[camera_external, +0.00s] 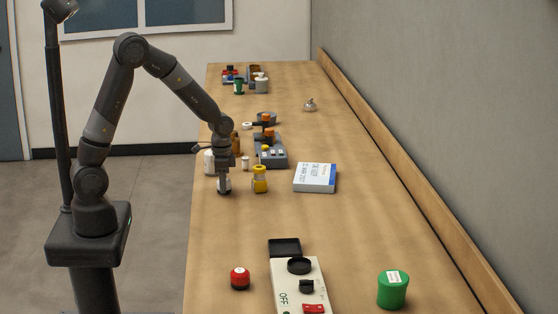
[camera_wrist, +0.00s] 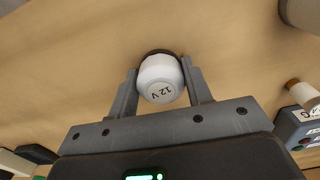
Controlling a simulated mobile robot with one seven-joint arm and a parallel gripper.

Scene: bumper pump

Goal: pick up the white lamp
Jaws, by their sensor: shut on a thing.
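The white lamp (camera_wrist: 160,80) is a small rounded white piece marked "12 V" with a dark rim at its far side. In the wrist view it sits between the two fingers of my gripper (camera_wrist: 159,70), which are shut on it from both sides. In the external view my gripper (camera_external: 224,176) points down near the table's left edge, with the lamp (camera_external: 224,186) low between the fingertips and partly hidden. Whether the lamp touches the table or hangs just above it I cannot tell.
A yellow bottle (camera_external: 260,180) stands close to the right of my gripper. A blue-and-white box (camera_external: 315,177) lies further right. The table in front is clear up to the red button (camera_external: 240,278).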

